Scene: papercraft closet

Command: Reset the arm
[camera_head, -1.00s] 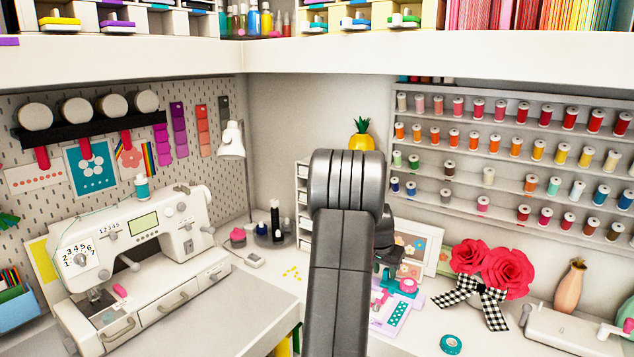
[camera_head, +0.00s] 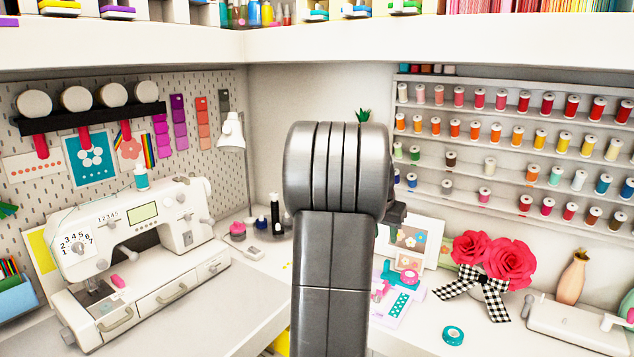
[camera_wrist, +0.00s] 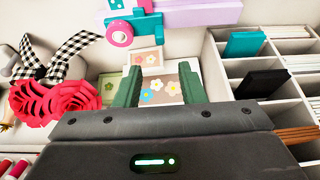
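My arm (camera_head: 335,230) stands upright in the middle of the head view, its thick grey joint at the top. Flower-picture cards (camera_wrist: 160,88) show beyond and between the fingers.
A white sewing machine (camera_head: 130,235) stands at the left. Red paper roses (camera_head: 490,262), a vase (camera_head: 571,280) and a teal tape roll (camera_head: 453,336) are at the right. Thread racks (camera_head: 500,150) line the right wall. An overhead shelf (camera_head: 330,45) spans the top.

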